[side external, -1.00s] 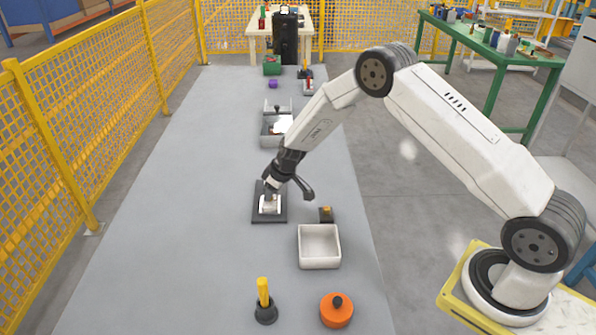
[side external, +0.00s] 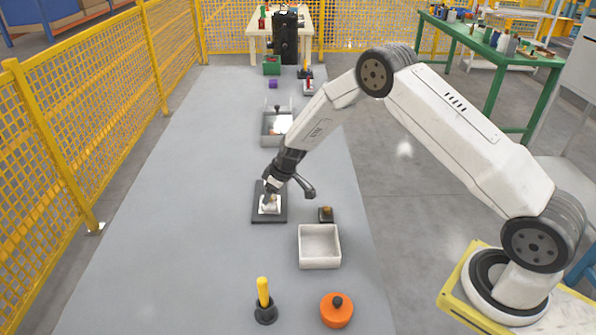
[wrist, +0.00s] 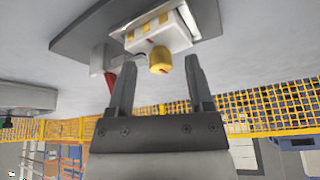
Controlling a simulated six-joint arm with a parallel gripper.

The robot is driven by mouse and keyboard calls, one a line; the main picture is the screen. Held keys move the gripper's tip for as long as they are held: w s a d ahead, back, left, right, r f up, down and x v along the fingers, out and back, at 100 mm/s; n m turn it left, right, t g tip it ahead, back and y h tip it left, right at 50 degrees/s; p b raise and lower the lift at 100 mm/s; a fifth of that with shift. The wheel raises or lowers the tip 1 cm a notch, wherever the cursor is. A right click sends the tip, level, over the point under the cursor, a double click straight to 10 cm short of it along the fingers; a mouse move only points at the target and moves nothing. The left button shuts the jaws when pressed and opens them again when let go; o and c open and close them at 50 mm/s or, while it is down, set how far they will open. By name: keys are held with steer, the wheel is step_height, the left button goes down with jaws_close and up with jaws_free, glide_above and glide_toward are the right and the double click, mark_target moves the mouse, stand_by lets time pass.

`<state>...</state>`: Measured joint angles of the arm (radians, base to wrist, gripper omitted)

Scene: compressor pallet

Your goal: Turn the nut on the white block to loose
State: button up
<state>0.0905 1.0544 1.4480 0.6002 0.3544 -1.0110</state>
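The white block (wrist: 158,32) sits on a dark square plate (wrist: 85,32) in the wrist view, with yellow marks on its face. A yellow nut (wrist: 160,60) sticks out of the block toward my gripper. My gripper (wrist: 158,75) is open, its two fingers pointing at the block. In the picture the nut lies between and just beyond the fingertips, with gaps on both sides; no contact shows. In the side external view my gripper (side external: 268,188) is above the white block (side external: 269,206) and partly hides it; the nut cannot be made out there.
A red-tipped lever or part (wrist: 110,72) is beside the block in the wrist view. An empty white bin (side external: 319,258) and a small dark box (side external: 326,214) stand to the right. A yellow-handled tool (side external: 264,296) and an orange round part (side external: 336,312) are in front. The left tabletop is clear.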

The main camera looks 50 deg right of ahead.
steer(key=v, duration=0.7)
steer(key=shift+r, duration=0.4)
steer(key=shift+s, duration=0.1)
stand_by(0.5)
steer(key=s+a+r+m+h, duration=0.1)
steer(key=s+r, duration=0.3)
steer(key=s, duration=0.9)
steer(key=s+a+r+m+g+h, duration=0.1)
steer(key=s+r, duration=0.4)
steer(key=s, duration=0.8)
steer(key=shift+s+a+m+g, duration=0.3)
steer(key=shift+s+a+m, duration=0.15)
steer(key=shift+m, duration=0.75)
steer(key=shift+w, duration=0.1)
